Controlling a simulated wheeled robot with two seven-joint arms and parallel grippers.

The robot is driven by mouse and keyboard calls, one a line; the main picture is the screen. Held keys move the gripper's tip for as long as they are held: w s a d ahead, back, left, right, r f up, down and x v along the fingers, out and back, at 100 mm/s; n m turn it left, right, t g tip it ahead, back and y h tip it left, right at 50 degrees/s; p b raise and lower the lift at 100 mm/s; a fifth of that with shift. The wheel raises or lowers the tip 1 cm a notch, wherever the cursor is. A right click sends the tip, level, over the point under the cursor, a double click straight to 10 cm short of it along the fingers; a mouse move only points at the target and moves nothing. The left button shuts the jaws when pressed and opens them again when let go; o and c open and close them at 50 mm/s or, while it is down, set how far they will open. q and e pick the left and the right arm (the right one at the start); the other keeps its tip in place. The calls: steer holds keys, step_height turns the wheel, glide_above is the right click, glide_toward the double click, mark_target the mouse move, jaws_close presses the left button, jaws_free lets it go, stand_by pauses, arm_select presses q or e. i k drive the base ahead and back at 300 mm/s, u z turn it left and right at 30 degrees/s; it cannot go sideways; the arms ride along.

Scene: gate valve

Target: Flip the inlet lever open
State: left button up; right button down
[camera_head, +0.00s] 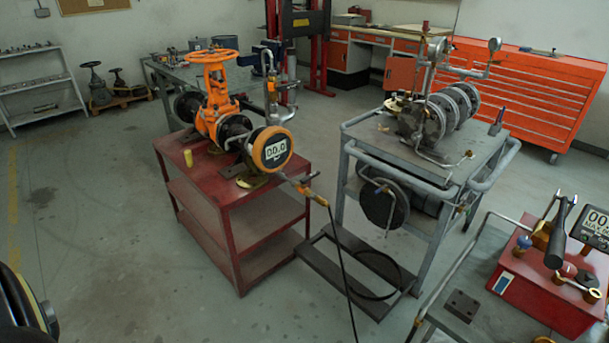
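The orange gate valve (215,90) with its handwheel (212,56) stands on a red cart (240,210) left of centre. A round orange gauge (271,149) reading 00.0 is at its near end. A small brass and orange inlet fitting (301,187) sticks out to the right past the cart edge. A black hose (341,250) hangs from its end. A short lever-like piece (310,177) shows on the fitting, too small to tell its angle. Neither of my grippers is in view.
A grey cart (440,165) with a pump assembly (425,115) stands to the right. A red test unit (547,290) with a black handle (556,238) and display is at the lower right. A low dark frame (340,285) lies between the carts. The floor at left is clear.

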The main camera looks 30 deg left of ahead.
mark_target(304, 180)
steer(key=u, duration=0.7)
